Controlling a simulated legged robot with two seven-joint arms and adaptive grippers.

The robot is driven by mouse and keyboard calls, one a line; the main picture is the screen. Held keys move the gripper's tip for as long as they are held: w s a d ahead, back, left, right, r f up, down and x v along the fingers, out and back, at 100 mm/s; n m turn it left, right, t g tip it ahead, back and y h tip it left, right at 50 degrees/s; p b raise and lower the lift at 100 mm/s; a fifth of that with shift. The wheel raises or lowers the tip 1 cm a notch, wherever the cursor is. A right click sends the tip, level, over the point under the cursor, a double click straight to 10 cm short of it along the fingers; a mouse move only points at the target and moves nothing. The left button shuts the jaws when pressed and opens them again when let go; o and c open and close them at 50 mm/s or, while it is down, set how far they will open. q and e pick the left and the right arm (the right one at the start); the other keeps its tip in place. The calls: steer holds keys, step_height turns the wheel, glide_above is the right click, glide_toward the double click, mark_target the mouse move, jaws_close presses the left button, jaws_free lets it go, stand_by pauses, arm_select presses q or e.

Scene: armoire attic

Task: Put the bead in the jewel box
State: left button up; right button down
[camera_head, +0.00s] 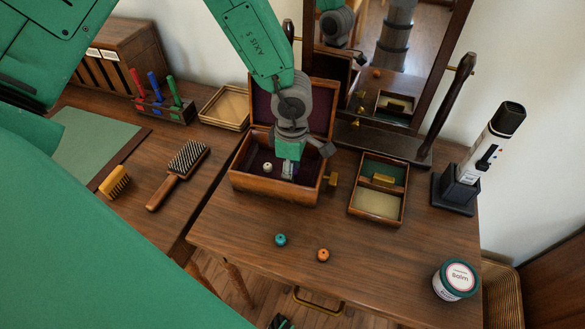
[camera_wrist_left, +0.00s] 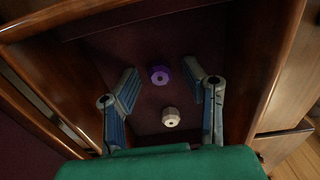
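The jewel box (camera_head: 262,191) is an open wooden box with a dark purple lining and its lid raised at the back. My left gripper (camera_head: 288,172) points down into it. In the left wrist view, the left gripper (camera_wrist_left: 165,97) is open, its two fingers apart. A purple bead (camera_wrist_left: 160,75) and a white bead (camera_wrist_left: 171,117) show between the fingers against the lining, touching neither finger. In the head view, the white bead (camera_head: 267,167) lies in the box; the purple bead is hidden. A teal bead (camera_head: 281,240) and an orange bead (camera_head: 323,255) lie on the table. My right gripper is not visible.
A two-part wooden tray (camera_head: 378,204) stands right of the box, under a mirror (camera_head: 385,75). A balm jar (camera_head: 455,279) and a white device in a dark stand (camera_head: 460,190) are at right. A hairbrush (camera_head: 178,175) lies at left. The front table is mostly clear.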

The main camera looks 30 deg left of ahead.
arm_select(q)
step_height(320, 180, up, 12)
steer(key=p, duration=0.2)
steer(key=shift+r, duration=0.15)
stand_by(0.6)
